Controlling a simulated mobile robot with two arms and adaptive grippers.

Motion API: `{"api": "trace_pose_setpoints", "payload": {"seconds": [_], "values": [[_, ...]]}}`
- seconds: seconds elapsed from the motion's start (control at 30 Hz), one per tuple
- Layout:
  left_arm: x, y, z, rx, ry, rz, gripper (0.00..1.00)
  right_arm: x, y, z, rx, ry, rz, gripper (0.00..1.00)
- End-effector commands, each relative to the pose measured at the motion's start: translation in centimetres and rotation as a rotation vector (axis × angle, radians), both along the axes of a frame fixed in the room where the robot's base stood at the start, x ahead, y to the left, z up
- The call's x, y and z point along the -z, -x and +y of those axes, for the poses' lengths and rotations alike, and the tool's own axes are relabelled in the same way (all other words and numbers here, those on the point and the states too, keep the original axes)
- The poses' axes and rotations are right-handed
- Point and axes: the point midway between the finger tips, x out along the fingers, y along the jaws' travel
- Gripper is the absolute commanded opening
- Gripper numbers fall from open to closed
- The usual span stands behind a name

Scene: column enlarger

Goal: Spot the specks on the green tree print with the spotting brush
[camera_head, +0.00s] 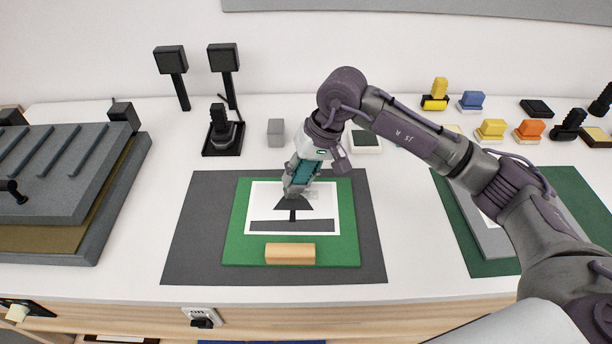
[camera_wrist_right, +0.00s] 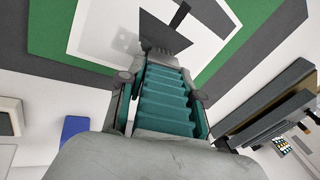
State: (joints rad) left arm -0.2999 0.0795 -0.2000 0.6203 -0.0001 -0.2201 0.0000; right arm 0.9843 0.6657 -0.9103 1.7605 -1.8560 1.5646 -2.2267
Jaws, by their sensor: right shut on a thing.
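The green tree print lies flat in the head view, a white sheet with a dark tree shape (camera_head: 293,226) on a green board (camera_head: 236,245). It also shows in the wrist view, where the green border (camera_wrist_right: 62,22) crosses the top. My right gripper (camera_head: 298,190) points down over the upper part of the sheet, close to the treetop. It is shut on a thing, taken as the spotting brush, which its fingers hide. Its teal finger pads (camera_wrist_right: 165,95) fill the middle of the wrist view. Whether anything touches the paper cannot be told. My left gripper is not in view.
A wooden block (camera_head: 290,253) lies on the board's front edge. A dark mat (camera_head: 190,245) lies beneath. A grey slotted unit (camera_head: 60,165) stands left, a black stand (camera_head: 222,135) and grey cube (camera_head: 276,132) behind. Coloured blocks (camera_head: 492,130) and another green-bordered board (camera_head: 490,266) are right.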

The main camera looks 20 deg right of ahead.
Motion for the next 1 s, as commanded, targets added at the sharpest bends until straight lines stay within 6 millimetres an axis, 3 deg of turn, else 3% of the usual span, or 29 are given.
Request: {"api": "trace_pose_setpoints", "payload": {"seconds": [0.27, 1.0], "values": [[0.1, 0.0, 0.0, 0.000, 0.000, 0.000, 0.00, 0.0, 0.1, -0.2, 0.000, 0.000, 0.000, 0.00], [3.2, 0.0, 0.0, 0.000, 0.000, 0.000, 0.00, 0.2, 2.0, -6.4, 0.001, 0.002, -0.001, 0.00]]}}
